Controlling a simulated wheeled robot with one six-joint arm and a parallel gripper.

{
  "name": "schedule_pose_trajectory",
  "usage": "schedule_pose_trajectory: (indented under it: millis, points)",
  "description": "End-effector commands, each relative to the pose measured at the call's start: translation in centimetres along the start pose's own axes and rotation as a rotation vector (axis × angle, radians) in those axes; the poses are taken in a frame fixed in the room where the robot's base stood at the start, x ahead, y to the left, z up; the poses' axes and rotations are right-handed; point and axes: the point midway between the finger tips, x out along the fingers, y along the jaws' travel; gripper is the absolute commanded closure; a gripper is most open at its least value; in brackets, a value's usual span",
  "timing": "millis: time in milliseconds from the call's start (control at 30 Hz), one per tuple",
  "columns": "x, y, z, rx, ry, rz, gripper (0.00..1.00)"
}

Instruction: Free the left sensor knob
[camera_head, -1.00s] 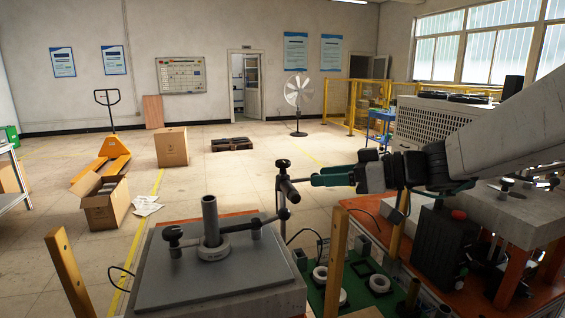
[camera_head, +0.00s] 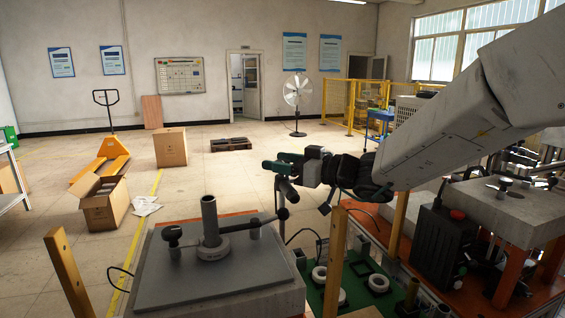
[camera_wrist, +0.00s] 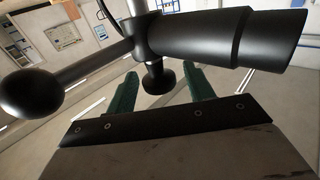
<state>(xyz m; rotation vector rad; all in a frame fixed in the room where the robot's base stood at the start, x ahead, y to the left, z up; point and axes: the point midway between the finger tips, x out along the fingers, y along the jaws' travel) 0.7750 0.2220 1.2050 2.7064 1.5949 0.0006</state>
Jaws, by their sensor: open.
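The black sensor clamp fills the top of the wrist view. A thick black cylinder (camera_wrist: 225,38) points right, and a rod with a round end (camera_wrist: 30,95) points lower left. A small black knob (camera_wrist: 158,77) hangs between them, in line with the gap between my fingers. My gripper (camera_wrist: 161,95) is open, with one green finger on each side of that knob; contact is not clear. In the head view my gripper (camera_head: 277,163) is at the top of the sensor post (camera_head: 281,205) and hides part of the clamp.
A grey plate (camera_head: 165,280) bears a metal ring with an upright tube (camera_head: 209,220) and a black-knobbed arm. Wooden posts (camera_head: 335,260) stand to the right, beside a green board with white rings (camera_head: 319,276). A black box (camera_head: 440,250) stands at the right.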

Motion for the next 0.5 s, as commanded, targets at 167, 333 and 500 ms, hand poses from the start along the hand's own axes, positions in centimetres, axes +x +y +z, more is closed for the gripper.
schedule_pose_trajectory:
  millis: [167,333,500]
  points:
    - [0.01,0.0,0.0,0.0,0.0,0.0,0.47]
    - [-0.01,0.0,0.01,0.0,0.0,0.0,0.89]
    - [-0.03,0.02,0.01,0.0,0.0,-0.002,0.91]
